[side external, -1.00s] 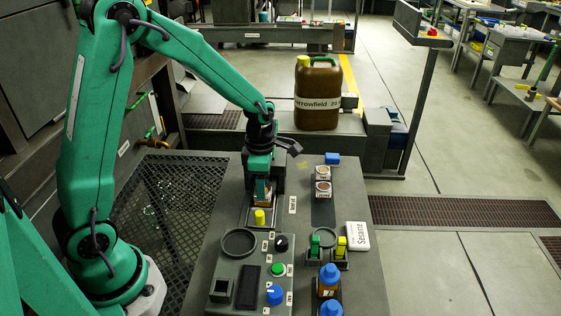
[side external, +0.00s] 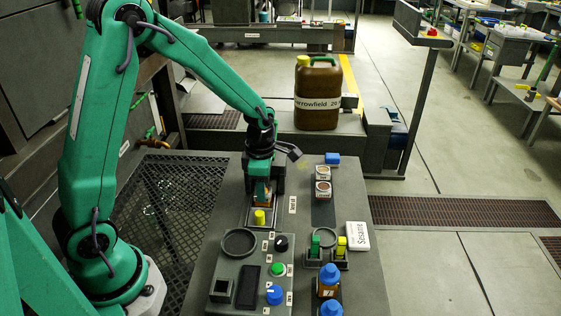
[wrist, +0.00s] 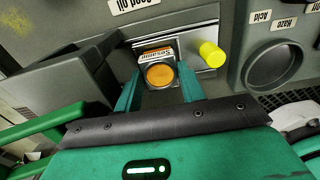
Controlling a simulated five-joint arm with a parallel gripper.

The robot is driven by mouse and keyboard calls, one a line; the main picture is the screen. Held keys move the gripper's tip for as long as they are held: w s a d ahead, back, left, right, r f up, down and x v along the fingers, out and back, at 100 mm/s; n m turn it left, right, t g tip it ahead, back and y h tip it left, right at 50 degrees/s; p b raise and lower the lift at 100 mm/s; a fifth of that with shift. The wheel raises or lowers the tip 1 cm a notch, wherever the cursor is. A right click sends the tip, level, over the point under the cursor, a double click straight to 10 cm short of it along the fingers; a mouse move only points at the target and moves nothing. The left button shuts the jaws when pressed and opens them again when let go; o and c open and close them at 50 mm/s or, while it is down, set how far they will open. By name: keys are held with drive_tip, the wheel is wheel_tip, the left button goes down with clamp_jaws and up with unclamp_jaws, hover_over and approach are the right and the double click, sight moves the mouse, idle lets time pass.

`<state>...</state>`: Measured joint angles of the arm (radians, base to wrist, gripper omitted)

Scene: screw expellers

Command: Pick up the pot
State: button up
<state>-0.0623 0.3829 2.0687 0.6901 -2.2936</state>
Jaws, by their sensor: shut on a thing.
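The pot (wrist: 160,75) is a small square metal-sided cup with a round orange fill and an orange-and-white label reading Sesame. My gripper (wrist: 159,83) has one green finger on each side of it and is shut on it. In the side view my gripper (side external: 262,190) points down over the far left part of the grey bench, and the pot shows as a small orange patch (side external: 262,194) between the fingers. I cannot tell whether the pot's base touches the surface below.
A yellow knob (side external: 260,216) stands just in front of the pot, on the tray's front. A control panel (side external: 225,268) with a round dish, blue-capped bottles (side external: 328,282) and a white Sesame card (side external: 357,235) lie nearer the camera.

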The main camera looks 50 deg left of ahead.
drive_tip(key=shift+r, duration=0.8)
wheel_tip(320, 180, up, 2)
drive_tip(key=shift+r, duration=0.2)
drive_tip(key=s+d+r, duration=0.5)
drive_tip(key=d+r, duration=0.2)
drive_tip(key=d, duration=0.3)
drive_tip(key=shift+s+d, duration=0.15)
drive_tip(key=shift+s, duration=0.05)
drive_tip(key=s+a+f+m, duration=0.2)
drive_tip(key=s+m, duration=0.4)
drive_tip(key=s, duration=0.2)
drive_tip(key=shift+f, duration=0.3)
drive_tip(key=shift+f, duration=2.2)
drive_tip(key=shift+f, duration=1)
idle(1.4)
